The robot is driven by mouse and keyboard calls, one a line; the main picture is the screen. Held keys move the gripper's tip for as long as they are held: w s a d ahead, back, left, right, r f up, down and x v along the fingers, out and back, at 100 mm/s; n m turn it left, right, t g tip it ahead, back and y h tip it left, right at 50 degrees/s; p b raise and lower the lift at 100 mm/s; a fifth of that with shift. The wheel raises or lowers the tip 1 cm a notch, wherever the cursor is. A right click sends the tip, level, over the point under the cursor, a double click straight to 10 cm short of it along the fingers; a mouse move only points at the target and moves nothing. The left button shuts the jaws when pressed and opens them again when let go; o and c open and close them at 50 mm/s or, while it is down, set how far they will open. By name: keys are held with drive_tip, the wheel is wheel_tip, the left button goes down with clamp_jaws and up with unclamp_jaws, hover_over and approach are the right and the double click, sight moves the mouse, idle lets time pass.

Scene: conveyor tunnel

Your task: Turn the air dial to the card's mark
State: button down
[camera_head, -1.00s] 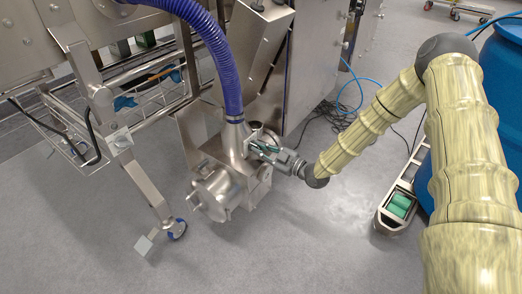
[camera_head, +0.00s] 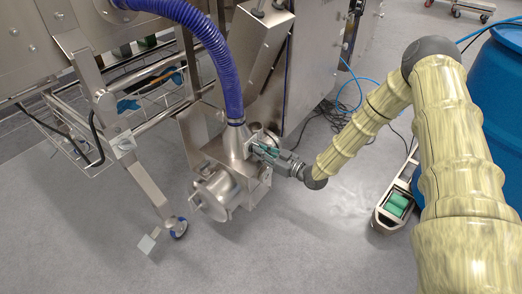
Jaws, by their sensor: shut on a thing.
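My gripper (camera_head: 264,151) is at the right side of the steel blower unit (camera_head: 216,190) below the blue hose. Its fingers are shut on a small part at the unit's side, likely the air dial, which the fingers mostly hide. A round steel rim (camera_head: 266,136) shows just behind the fingers. The dial's pointer and markings are too small or hidden to read. I cannot make out the card or its mark in this view.
A blue ribbed hose (camera_head: 222,62) runs down into the unit. The front floor is clear.

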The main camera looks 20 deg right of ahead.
idle(0.3)
drive_tip(key=c, duration=1.5)
unclamp_jaws()
drive_tip(key=shift+o, duration=0.2)
drive_tip(key=v, duration=1.2)
drive_tip(key=shift+d, duration=0.1)
